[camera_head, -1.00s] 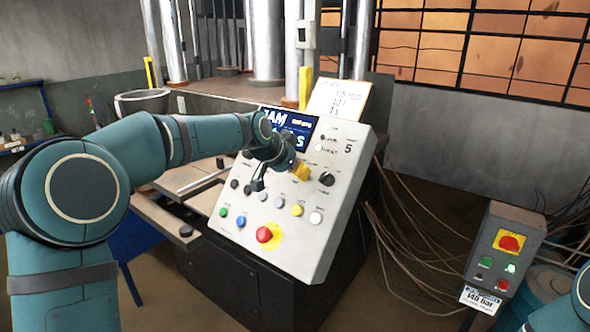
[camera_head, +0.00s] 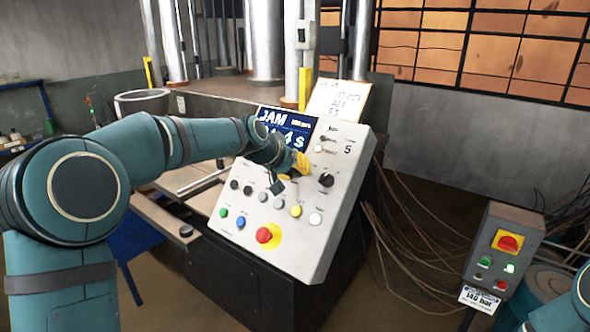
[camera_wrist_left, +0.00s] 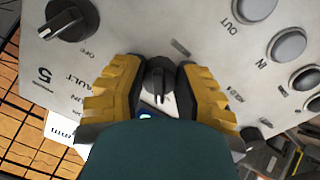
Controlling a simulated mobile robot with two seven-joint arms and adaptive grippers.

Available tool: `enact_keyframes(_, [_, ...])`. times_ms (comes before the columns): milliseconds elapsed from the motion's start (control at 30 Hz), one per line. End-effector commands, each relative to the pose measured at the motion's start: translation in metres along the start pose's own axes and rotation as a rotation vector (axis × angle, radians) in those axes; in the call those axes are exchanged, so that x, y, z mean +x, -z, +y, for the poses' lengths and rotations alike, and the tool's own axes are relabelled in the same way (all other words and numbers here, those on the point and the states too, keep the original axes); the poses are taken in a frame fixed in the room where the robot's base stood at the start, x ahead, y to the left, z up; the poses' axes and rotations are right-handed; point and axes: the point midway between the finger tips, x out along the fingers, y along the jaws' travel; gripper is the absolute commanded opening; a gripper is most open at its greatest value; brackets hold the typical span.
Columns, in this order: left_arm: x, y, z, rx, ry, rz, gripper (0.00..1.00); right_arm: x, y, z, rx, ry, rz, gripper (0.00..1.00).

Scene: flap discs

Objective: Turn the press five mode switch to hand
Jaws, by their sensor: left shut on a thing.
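The press five control panel (camera_head: 335,215) is a sloped light-grey face marked 5. My left gripper (camera_head: 298,167) reaches it from the left, below the screen. In the left wrist view, the yellow-padded fingers of my left gripper (camera_wrist_left: 158,92) are shut on a black rotary switch (camera_wrist_left: 158,78), one on each side. Its ridge runs roughly up and down in that view. Small labels beside it are hard to read. In the head view the gripper hides this switch. My right gripper is out of view.
Another black knob (camera_head: 326,180), with OFF beside it, sits right of my left gripper. Several push buttons and a red emergency button (camera_head: 264,235) lie below. A screen (camera_head: 287,128) reading JAM is above. A grey switch box (camera_head: 505,250) stands at the right, near loose cables.

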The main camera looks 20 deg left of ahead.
Motion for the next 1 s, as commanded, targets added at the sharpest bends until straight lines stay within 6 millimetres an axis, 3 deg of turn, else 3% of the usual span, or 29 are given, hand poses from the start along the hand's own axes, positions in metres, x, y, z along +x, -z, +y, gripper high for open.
enact_keyframes(300, [0.0012, -0.0019, -0.0002, -0.098, -0.006, 0.0, 0.0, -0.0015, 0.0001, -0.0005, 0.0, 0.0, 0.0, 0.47])
enact_keyframes(767, [0.0017, -0.0027, -0.0002, -0.11, -0.007, -0.001, 0.0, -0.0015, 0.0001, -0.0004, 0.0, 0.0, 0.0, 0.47])
enact_keyframes(800, [0.0018, -0.0028, -0.0003, -0.11, -0.007, -0.001, 0.43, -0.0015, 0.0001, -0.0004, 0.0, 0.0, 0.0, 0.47])
enact_keyframes(867, [0.0017, -0.0026, -0.0003, -0.11, -0.007, -0.001, 0.65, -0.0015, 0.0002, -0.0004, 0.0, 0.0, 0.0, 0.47])
enact_keyframes(1000, [0.0011, -0.0017, 0.0, -0.109, -0.007, 0.001, 0.65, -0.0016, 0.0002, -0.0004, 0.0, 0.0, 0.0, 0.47])
